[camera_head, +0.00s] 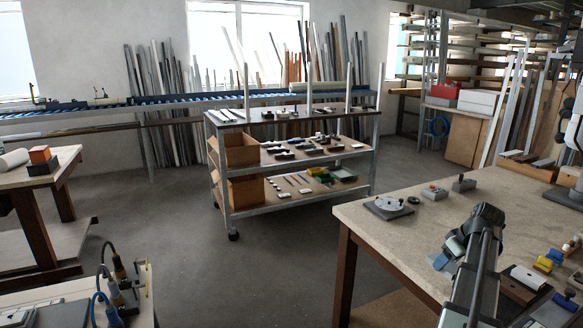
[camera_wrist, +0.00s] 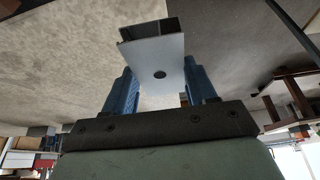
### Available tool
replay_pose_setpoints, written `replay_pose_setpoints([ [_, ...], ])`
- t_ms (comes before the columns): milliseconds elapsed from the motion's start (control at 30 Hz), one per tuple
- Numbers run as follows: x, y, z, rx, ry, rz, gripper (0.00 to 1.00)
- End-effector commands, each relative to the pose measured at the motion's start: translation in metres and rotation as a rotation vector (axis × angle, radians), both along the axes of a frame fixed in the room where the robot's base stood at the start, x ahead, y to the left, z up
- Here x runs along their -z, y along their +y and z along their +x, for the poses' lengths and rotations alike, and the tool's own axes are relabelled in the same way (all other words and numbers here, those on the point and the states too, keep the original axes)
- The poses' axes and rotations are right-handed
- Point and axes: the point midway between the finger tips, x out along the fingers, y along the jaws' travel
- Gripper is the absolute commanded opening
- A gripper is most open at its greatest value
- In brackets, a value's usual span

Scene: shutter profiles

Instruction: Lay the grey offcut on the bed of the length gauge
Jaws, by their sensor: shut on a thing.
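My gripper (camera_head: 446,255) hangs over the near left part of the right-hand workbench (camera_head: 360,222) in the head view. In the wrist view its blue fingers (camera_wrist: 158,68) are shut on the grey offcut (camera_wrist: 150,52), a short hollow profile with a round dark hole in its pale face and a dark open end. In the head view the offcut is too small and covered to make out clearly. A long low fixture with a white block (camera_head: 526,277) lies right of my arm; I cannot tell whether it is the length gauge.
A round white dial on a grey plate (camera_head: 388,206) and small grey blocks (camera_head: 434,192) stand at the bench's far side. Yellow and blue pieces (camera_head: 545,263) lie at the right. Bare bench top lies between. A shelved trolley (camera_head: 290,195) stands beyond.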

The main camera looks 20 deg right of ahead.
Motion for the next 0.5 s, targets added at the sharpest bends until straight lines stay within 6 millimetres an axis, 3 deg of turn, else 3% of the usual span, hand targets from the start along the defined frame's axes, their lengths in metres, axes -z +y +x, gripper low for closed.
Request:
replay_pose_setpoints([
  [200, 0.015, 0.044, 0.055, 0.000, 0.000, -0.001, 0.26],
  [500, 0.034, 0.107, 0.119, 0.007, 0.000, 0.000, 0.26],
])
